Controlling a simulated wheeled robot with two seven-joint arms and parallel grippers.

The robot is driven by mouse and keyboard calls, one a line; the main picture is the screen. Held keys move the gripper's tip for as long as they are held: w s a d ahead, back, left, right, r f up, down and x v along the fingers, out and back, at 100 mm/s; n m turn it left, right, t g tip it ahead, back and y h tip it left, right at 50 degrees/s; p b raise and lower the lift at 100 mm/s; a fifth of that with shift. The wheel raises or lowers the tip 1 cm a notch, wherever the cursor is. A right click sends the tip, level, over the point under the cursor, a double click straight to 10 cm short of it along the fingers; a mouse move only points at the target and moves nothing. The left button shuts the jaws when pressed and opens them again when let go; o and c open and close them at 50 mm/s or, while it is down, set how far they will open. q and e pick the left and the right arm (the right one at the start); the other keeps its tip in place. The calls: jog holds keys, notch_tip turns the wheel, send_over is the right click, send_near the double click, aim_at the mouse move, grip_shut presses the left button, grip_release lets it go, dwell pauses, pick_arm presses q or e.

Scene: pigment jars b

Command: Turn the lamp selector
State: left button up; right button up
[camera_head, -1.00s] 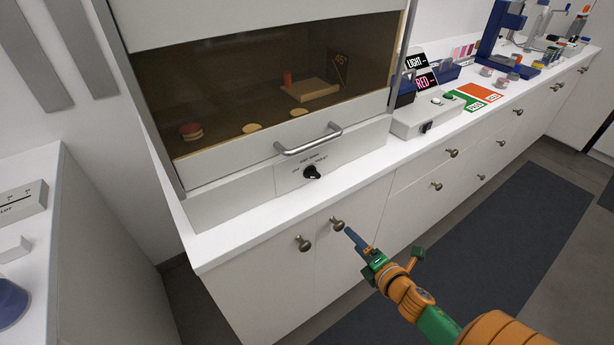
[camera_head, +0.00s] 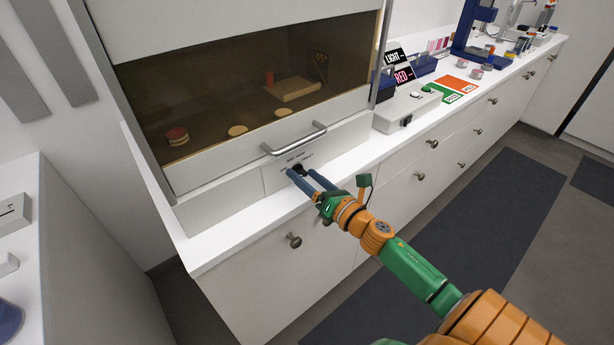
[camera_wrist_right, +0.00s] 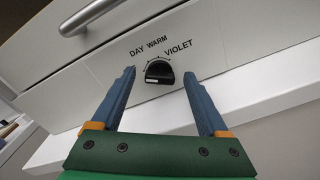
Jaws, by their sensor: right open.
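The lamp selector (camera_head: 300,168) is a small black knob on the pale front panel of the cabinet, below its handle. In the right wrist view the knob (camera_wrist_right: 159,71) sits under the labels DAY, WARM and VIOLET, with short tick marks around its top. A pale mark shows low on the knob's left side; I cannot tell surely which label it points to. My right gripper (camera_head: 302,175) is open, its two blue fingers pointing at the panel. In the right wrist view the fingertips lie either side of the knob with gaps; contact is not visible. My left gripper is out of view.
A metal bar handle (camera_head: 294,139) of the tinted sash is just above the knob. The white counter edge (camera_head: 232,243) runs below the panel. A grey box (camera_head: 408,106) with a black knob stands to the right, near LIGHT and RED signs.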

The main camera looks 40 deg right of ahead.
grip_shut()
jog(key=shift+m, duration=0.4)
jog(key=m+p, duration=0.1)
jog(key=m, duration=0.3)
jog(key=shift+m, duration=0.3)
jog(key=m+p, duration=0.2)
jog(key=m, duration=0.4)
jog(key=m+p, duration=0.1)
jog(key=m, duration=0.5)
jog(key=shift+f+m+p, duration=0.15)
jog(key=shift+m+p, duration=0.15)
jog(key=shift+m, duration=0.1)
jog(key=m+p, duration=0.1)
jog(key=m, duration=0.4)
jog(key=shift+f, duration=0.1)
jog(key=shift+m, duration=0.5)
